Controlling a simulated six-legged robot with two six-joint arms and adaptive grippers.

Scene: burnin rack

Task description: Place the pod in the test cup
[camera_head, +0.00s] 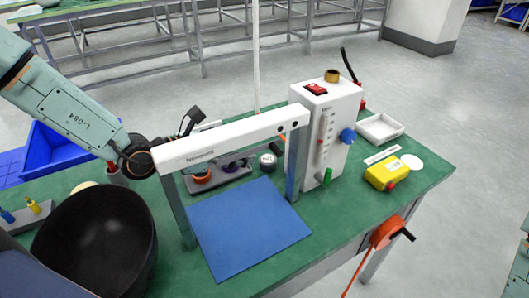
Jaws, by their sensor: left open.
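My left arm reaches in from the left, its wrist behind the left end of a white crossbar (232,137). My left gripper (236,161) is open and mostly hidden behind that bar, low over a tray with an orange-ringed round part (202,178) and a dark purplish part (231,168). I cannot tell which of these is the test cup. A small round pale and dark piece (267,160) stands right of the gripper, apart from it; it may be the pod, but I cannot be sure. My right gripper is not in view.
The crossbar frame stands over a blue mat (250,230) on the green table (345,205). A white instrument box (325,125) is to its right, with a white tray (380,128) and yellow pack (393,172) beyond. A large black bowl (95,240) stands at left.

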